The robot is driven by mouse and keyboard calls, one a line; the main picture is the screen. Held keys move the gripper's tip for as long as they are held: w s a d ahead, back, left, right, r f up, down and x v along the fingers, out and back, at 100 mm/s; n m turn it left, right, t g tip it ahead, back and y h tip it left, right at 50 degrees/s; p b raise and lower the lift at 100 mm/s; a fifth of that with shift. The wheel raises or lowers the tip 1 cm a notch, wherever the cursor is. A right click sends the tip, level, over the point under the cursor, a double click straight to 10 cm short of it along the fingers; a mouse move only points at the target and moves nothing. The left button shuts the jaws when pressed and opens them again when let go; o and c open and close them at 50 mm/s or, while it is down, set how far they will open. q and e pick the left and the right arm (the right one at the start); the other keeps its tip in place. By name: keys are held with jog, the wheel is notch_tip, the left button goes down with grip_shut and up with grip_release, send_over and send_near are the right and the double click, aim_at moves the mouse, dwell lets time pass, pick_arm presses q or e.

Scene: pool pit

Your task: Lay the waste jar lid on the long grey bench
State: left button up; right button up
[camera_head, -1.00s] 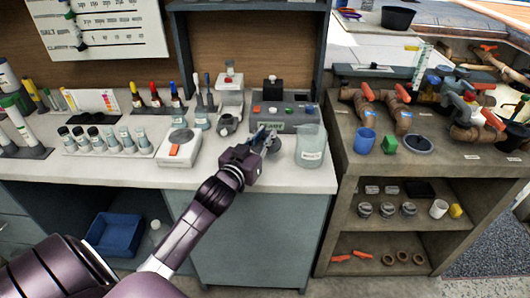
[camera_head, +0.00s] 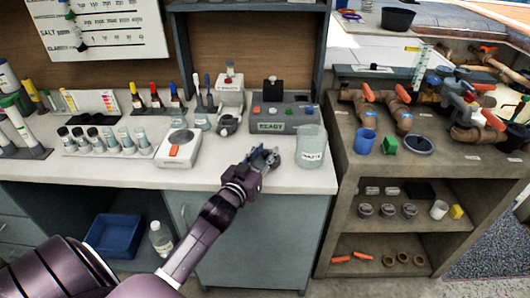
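The clear waste jar (camera_head: 310,150) stands upright on the long grey bench (camera_head: 215,178), near its right end. I cannot make out its lid as a separate thing, on the jar or elsewhere. My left gripper (camera_head: 266,157) is over the bench's front edge, just left of the jar and apart from it. Its fingers are small and dark here, and I cannot tell whether they are open or hold anything. My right gripper is not in view.
Behind the gripper stand a grey tester with a lit READY display (camera_head: 272,127) and a small dark grey device (camera_head: 230,124). A white scale-like unit (camera_head: 179,148) is to the left. The bench's front strip is mostly clear. A concrete shelf unit (camera_head: 408,170) with pipes and valves adjoins on the right.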

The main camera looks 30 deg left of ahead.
pick_arm(q)
jog(key=shift+r, duration=0.2)
jog(key=shift+s+f, duration=0.15)
jog(key=shift+s, duration=0.15)
jog(key=s, duration=0.3)
jog(key=s+d, duration=0.1)
jog(key=s, duration=0.2)
jog(key=s+b, duration=0.1)
jog(key=s, duration=0.3)
jog(key=shift+d+r, duration=0.25)
jog(key=shift+d, duration=0.05)
jog(key=shift+s+d+r, duration=0.1)
jog(key=shift+s+r, duration=0.05)
jog(key=shift+s, duration=0.5)
